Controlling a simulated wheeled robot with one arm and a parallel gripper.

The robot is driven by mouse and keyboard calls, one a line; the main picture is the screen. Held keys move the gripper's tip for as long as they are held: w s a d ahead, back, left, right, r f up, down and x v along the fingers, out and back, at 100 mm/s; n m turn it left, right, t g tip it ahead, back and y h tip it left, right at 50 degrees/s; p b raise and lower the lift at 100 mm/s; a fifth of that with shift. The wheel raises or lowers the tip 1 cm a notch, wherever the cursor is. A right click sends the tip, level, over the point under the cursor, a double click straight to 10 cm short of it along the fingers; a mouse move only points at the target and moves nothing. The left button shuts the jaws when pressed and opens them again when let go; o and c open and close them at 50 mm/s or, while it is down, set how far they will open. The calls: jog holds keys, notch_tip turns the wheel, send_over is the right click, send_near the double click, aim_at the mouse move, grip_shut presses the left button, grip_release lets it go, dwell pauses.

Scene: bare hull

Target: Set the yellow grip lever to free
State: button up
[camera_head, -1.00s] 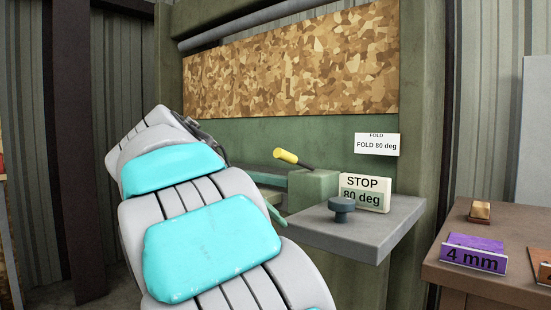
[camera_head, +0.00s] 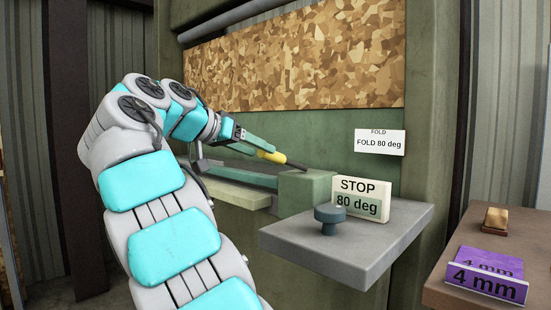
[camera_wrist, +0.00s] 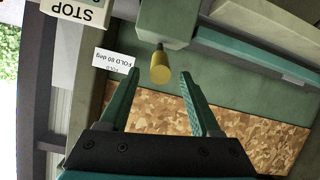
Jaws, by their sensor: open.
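The yellow grip lever (camera_head: 271,157) sticks out on a dark rod from the green block (camera_head: 308,190) of the machine. Its yellow end points left and slightly up in the head view. My gripper (camera_head: 251,143) is at the yellow end from the left. In the wrist view the yellow grip (camera_wrist: 160,69) lies ahead, in line with the gap between the two fingers of my gripper (camera_wrist: 160,75). The jaws are open, with gaps visible on both sides of the grip. In the head view part of the grip is hidden by a finger.
A STOP 80 deg block (camera_head: 360,199) and a dark round knob (camera_head: 329,219) stand on the grey shelf (camera_head: 350,245). A FOLD 80 deg sign (camera_head: 379,142) is on the frame. Purple 4 mm pieces (camera_head: 487,275) lie on the brown table (camera_head: 440,265) at right.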

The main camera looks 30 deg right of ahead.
aim_at(273, 157)
jog(key=x, duration=0.6)
jog(key=shift+w+d+f, duration=0.15)
jog(key=shift+d, duration=0.1)
grip_shut()
dwell(1.2)
